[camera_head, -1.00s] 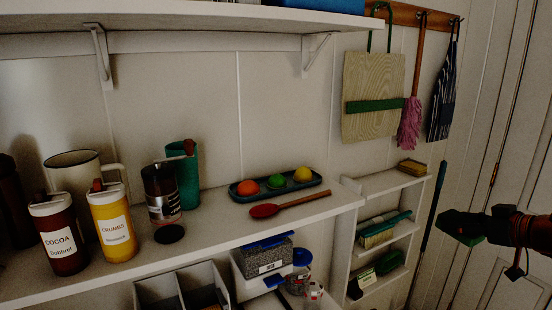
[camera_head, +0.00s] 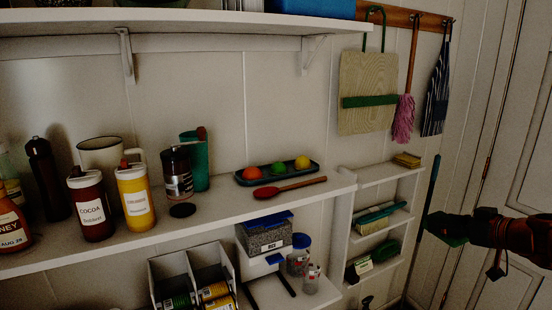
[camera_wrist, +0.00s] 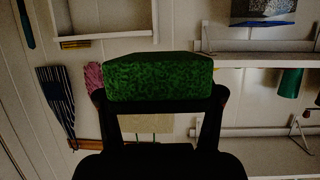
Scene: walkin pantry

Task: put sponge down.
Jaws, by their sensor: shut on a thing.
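The green sponge (camera_wrist: 160,78) is clamped between the two dark fingers of my gripper, shown in the wrist view (camera_wrist: 158,112). In the head view my gripper (camera_head: 432,226) is at the right, in front of the door and to the right of the small shelf rack. The sponge (camera_head: 450,232) shows there only as a dark green shape at the gripper's end. It is held in the air, apart from any shelf.
A small white rack (camera_head: 382,177) holds a yellow sponge-like block (camera_head: 407,160), a brush (camera_head: 382,217) and a green item (camera_head: 386,250). The long shelf (camera_head: 225,203) bears jars, a red spoon (camera_head: 290,188) and a tray (camera_head: 243,181). A dark pole (camera_head: 430,195) stands between rack and gripper.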

